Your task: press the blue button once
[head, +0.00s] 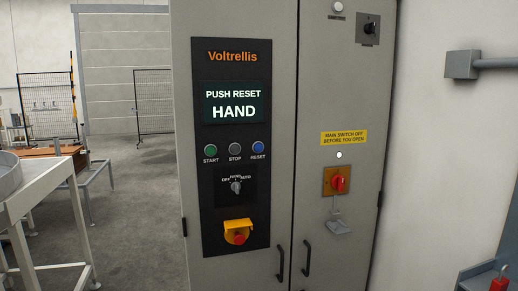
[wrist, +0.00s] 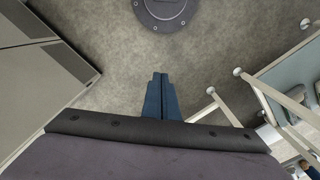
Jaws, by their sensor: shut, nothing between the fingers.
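The blue button (head: 258,148), labelled RESET, is the right one of a row of three on the black control panel (head: 215,218) of a grey cabinet. The display (head: 233,102) above it reads "PUSH RESET" and "HAND". My gripper (wrist: 160,76) shows only in the wrist view, with its blue fingers together and nothing between them. It points down over the grey floor, away from the button. The button is not in the wrist view.
Green START (head: 210,150) and grey STOP (head: 235,149) buttons sit left of the blue one. Below are a selector knob (head: 236,187) and a red emergency stop (head: 238,237). A metal table (head: 40,190) stands at left. The space before the panel looks clear.

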